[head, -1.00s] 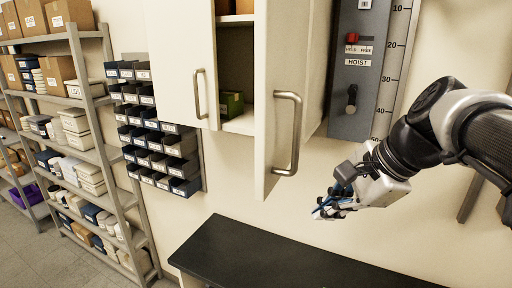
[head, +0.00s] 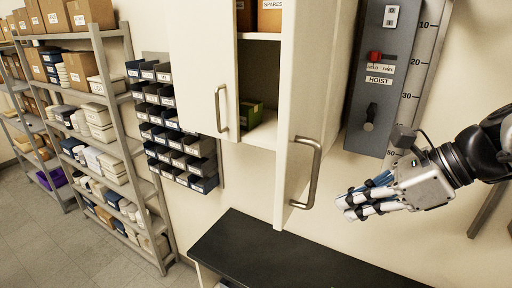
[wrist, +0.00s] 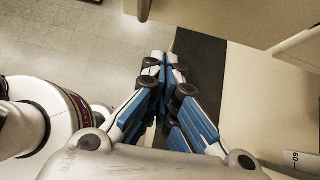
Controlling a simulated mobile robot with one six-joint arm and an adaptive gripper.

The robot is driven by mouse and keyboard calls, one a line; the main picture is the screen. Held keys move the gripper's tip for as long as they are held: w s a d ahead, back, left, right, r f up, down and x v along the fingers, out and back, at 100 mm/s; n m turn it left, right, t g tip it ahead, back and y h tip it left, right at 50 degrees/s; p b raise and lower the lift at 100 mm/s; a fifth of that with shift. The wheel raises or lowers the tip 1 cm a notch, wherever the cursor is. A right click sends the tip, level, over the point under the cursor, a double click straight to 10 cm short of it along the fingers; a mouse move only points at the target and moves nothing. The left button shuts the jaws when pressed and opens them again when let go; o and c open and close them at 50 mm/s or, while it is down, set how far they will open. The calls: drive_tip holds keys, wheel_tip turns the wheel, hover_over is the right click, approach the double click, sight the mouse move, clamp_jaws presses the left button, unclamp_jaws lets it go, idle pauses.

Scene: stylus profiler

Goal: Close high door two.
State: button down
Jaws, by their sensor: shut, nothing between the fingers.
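A white wall cabinet hangs above a dark counter. Its right door (head: 309,100) stands open, swung out toward me, with a metal bar handle (head: 307,175) on its face. Its left door (head: 203,65), with its own handle (head: 222,108), looks closed. I cannot read any number on the doors. My gripper (head: 346,208) is shut and empty, to the right of the open door's handle and a little lower, apart from it. In the wrist view my fingers (wrist: 163,65) are together over the counter's edge.
A grey hoist panel (head: 387,75) is on the wall right of the open door, near my arm. The dark counter (head: 270,255) is below. Blue bins (head: 175,130) and shelves (head: 110,130) stand left. Boxes (head: 270,15) sit inside the cabinet.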

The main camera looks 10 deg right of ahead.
drive_tip(key=w+a+f, duration=0.3)
drive_tip(key=a, duration=0.2)
drive_tip(key=shift+w+a, duration=0.4)
drive_tip(key=shift+r, duration=0.1)
